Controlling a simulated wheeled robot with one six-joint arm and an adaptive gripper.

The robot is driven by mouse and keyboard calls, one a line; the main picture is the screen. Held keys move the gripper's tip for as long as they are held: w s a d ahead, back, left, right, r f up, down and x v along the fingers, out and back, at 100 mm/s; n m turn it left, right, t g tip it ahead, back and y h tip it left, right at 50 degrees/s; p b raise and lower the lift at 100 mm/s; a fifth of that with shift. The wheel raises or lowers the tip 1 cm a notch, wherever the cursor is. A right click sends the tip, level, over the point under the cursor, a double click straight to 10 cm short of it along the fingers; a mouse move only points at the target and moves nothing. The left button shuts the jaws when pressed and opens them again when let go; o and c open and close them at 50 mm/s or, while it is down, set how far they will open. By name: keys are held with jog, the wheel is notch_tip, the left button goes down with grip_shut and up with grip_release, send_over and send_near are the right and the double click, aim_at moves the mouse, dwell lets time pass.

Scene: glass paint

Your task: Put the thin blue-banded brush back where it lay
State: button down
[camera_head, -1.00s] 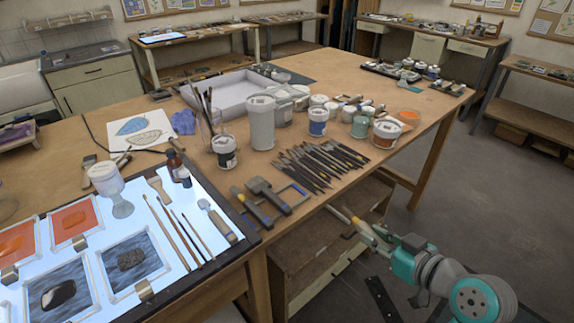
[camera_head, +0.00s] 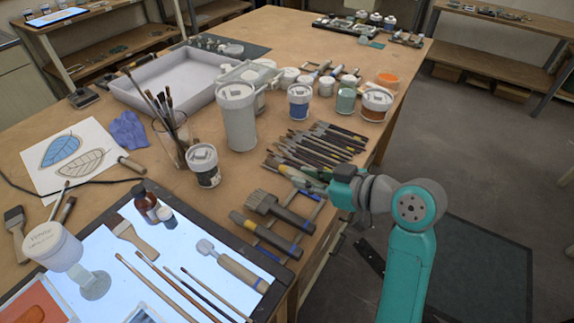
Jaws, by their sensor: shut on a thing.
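My gripper (camera_head: 308,178) is at the near end of the row of brushes (camera_head: 318,142), on the right side of the table, reaching in from the right. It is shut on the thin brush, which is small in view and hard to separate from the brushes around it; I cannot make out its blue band. The brushes lie side by side with mostly dark handles. I cannot tell whether the held brush touches the table or hangs just above it.
A wide brush (camera_head: 275,215) and other tools with blue bands lie just in front of my gripper. A white canister (camera_head: 237,118) and paint jars (camera_head: 299,102) stand behind the row. A lit panel (camera_head: 185,262) is at the front left. Brushes stand in a glass (camera_head: 172,140).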

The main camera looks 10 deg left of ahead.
aim_at(305, 204)
jog(key=shift+a+f, duration=0.1)
jog(key=shift+a, duration=0.05)
jog(key=shift+f, duration=2.3)
jog(key=shift+f, duration=0.55)
jog(key=c, duration=0.9)
grip_release()
jog(key=shift+c, duration=0.2)
